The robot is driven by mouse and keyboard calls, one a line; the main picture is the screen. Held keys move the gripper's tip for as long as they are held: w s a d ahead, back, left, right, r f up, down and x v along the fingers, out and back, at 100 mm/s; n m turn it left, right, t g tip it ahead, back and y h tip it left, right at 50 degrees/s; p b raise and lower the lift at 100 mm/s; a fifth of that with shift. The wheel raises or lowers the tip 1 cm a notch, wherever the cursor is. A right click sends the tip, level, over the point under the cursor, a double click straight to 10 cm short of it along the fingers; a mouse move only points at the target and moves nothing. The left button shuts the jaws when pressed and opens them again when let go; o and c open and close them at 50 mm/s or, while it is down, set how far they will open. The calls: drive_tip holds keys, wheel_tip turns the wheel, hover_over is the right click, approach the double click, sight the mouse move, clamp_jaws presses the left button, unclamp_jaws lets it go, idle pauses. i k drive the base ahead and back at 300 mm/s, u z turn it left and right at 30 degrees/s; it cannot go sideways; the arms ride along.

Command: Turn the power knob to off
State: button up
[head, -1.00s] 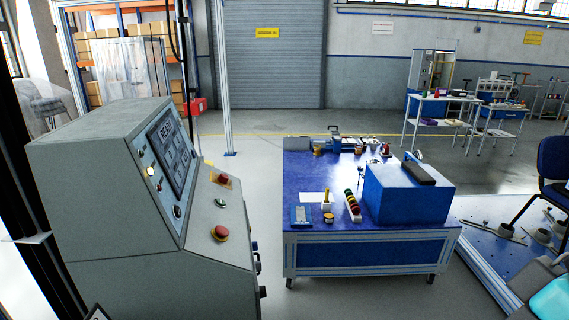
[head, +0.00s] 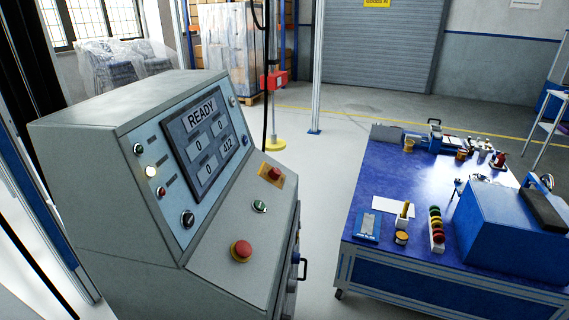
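The grey control cabinet (head: 130,250) stands at the left in the head view, with a sloped panel. Its screen (head: 207,140) reads READY with several number boxes. A black round knob with a light pointer (head: 187,218) sits low on the panel, below the small lamps; I cannot read its label, so I cannot tell whether it is the power knob. A lit white lamp (head: 150,172) and a red lamp or button (head: 161,191) are above it. A red mushroom button (head: 242,249), a green button (head: 260,206) and a red button on yellow (head: 272,173) are on the lower ledge. My gripper is not in view.
A blue workbench (head: 345,262) with tools and a blue box (head: 515,235) stands right of the cabinet. Grey floor (head: 310,230) lies open between them. A metal post (head: 317,70) and wrapped pallets (head: 222,50) stand behind.

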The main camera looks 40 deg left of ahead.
sight(275, 173)
drive_tip(key=u, duration=0.45)
drive_tip(key=i, duration=0.75)
drive_tip(key=u, duration=0.95)
drive_tip(key=i, duration=0.4)
drive_tip(key=u, duration=0.35)
